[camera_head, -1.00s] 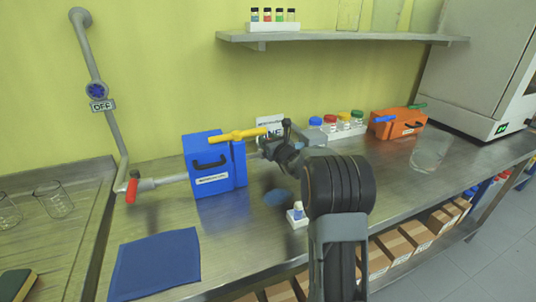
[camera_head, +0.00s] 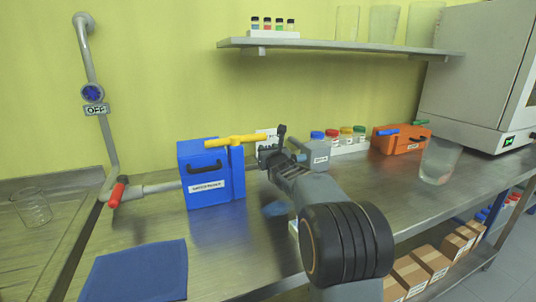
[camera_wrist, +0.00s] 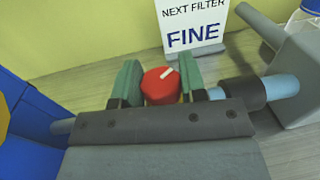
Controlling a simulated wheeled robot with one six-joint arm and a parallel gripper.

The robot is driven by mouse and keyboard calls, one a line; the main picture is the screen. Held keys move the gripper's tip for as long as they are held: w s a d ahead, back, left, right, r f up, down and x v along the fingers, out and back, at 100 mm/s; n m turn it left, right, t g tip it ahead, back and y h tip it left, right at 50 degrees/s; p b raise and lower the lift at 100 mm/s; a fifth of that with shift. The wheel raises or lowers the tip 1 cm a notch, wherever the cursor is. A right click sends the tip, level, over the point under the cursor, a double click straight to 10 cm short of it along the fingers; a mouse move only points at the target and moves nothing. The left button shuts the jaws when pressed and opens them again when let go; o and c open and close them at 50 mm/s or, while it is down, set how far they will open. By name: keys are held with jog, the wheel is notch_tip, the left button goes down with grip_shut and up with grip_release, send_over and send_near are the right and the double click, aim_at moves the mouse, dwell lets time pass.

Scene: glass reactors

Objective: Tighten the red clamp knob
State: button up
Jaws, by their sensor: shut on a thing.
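The red clamp knob (camera_wrist: 161,86) shows in the wrist view as a round red cap with a white pointer mark slanting up to the right. My gripper (camera_wrist: 161,84) has one green-padded finger on each side of it and is shut on it. The knob sits above a blue-grey pipe (camera_wrist: 284,87), which runs toward a blue box at left and a grey unit at right. In the head view my gripper (camera_head: 270,153) is at the pipe just right of the blue box (camera_head: 212,183); the knob is hidden there by the gripper.
A yellow handle (camera_head: 235,140) tops the blue box. A sign reading "NEXT FILTER FINE" (camera_wrist: 194,38) stands behind the knob. A grey unit (camera_head: 312,155) stands right of my gripper.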

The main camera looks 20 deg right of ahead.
jog(key=shift+r, duration=0.1)
jog(key=o, duration=0.9)
jog(key=s, duration=0.4)
jog(key=s+a, duration=0.1)
jog(key=s, duration=0.4)
jog(key=s+b, duration=0.1)
jog(key=s, duration=0.3)
jog(key=shift+s+a, duration=0.25)
jog(key=shift+s, duration=0.15)
